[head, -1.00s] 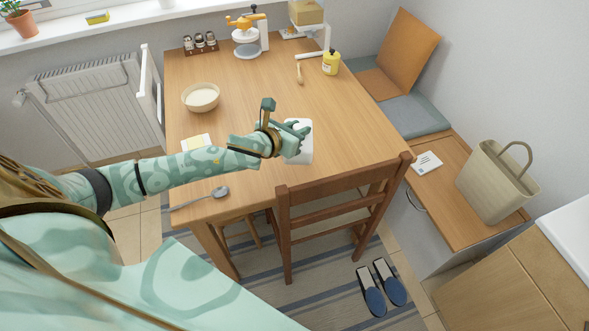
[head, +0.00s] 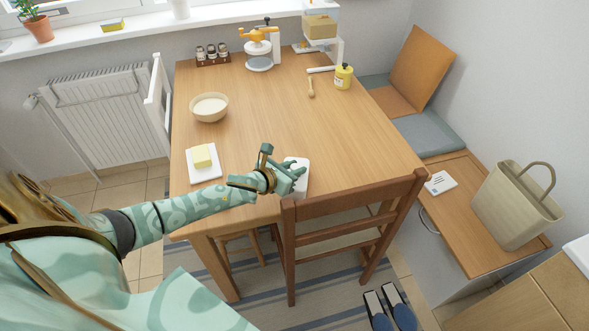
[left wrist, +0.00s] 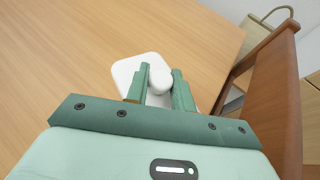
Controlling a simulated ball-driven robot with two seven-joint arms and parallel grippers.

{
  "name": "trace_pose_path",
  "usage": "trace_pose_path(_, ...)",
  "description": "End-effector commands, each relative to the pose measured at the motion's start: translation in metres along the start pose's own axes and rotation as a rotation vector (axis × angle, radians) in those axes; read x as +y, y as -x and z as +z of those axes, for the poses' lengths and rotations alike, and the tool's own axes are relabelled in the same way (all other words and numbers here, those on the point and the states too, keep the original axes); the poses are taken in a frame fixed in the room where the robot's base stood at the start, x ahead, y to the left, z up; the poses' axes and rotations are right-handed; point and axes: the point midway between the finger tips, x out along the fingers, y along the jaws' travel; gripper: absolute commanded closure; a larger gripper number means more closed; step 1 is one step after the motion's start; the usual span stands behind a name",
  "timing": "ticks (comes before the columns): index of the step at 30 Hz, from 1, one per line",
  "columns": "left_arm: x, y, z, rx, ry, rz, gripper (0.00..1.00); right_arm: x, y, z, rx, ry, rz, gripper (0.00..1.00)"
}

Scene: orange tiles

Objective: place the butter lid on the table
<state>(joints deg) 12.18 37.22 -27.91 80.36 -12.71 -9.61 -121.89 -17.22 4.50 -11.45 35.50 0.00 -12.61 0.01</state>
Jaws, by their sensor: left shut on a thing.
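The white butter lid (head: 301,164) is at the front edge area of the wooden table (head: 350,135), left of the chair back. In the left wrist view the lid (left wrist: 127,69) is a flat white rounded shape with a round knob (left wrist: 160,80). My left gripper (head: 294,172) is shut on that knob, its fingers (left wrist: 160,84) on either side. The lid is level and low over the tabletop; I cannot tell whether it touches. My right gripper is not in view.
A wooden chair (head: 350,205) stands close at the front edge, right of my gripper. A bowl (head: 209,107) is at the left, a yellow jar (head: 343,77) and wooden dipper (head: 311,87) at the back right. The table's middle is clear.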

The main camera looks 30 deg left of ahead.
Motion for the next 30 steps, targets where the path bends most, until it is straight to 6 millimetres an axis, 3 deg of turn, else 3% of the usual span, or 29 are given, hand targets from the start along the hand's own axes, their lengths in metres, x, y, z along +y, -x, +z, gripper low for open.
trace_pose_path(5, 0.000, -0.001, -0.002, -0.001, 0.000, 0.000, 1.00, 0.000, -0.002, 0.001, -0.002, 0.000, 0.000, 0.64)
trace_pose_path(6, 0.000, -0.001, -0.003, 0.000, 0.000, 0.000, 0.73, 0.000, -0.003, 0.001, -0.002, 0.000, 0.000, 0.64)
trace_pose_path(8, 0.000, -0.001, -0.002, 0.000, 0.000, 0.000, 0.57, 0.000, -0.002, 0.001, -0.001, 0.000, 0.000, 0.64)
trace_pose_path(9, 0.000, -0.001, -0.002, 0.000, 0.000, 0.000, 0.54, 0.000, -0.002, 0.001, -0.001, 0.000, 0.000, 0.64)
trace_pose_path(20, 0.000, 0.005, 0.002, 0.000, 0.000, 0.000, 0.54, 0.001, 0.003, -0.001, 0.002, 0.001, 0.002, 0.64)
trace_pose_path(30, 0.000, 0.081, 0.003, 0.001, -0.001, 0.000, 0.54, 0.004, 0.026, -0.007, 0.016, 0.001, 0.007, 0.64)
